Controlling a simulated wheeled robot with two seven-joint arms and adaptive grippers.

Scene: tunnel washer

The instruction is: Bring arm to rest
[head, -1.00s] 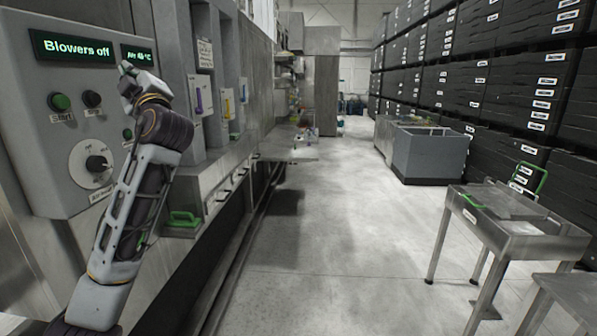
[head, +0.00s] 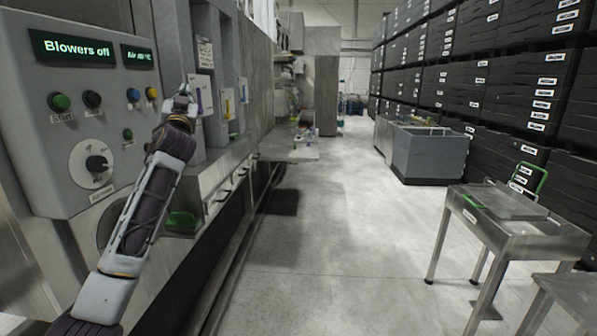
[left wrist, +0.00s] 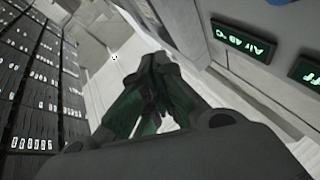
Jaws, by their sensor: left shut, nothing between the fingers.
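My left arm rises from the bottom left of the head view. Its gripper (head: 183,98) is just right of the control panel (head: 105,165), apart from the panel face. In the left wrist view the gripper's dark green fingers (left wrist: 155,85) are shut with nothing held. The panel has a display (head: 75,48) reading "Blowers off", a green button (head: 60,102), a black button (head: 92,99), blue and yellow buttons, and a dial (head: 96,163). The air display also shows in the left wrist view (left wrist: 244,41). My right gripper is not in view.
A steel cart (head: 515,226) with a green handle stands at the right. A grey bin (head: 430,154) stands farther back by stacked black crates (head: 540,85). A green-handled item (head: 182,222) sits on the machine ledge below my arm. The middle floor is clear.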

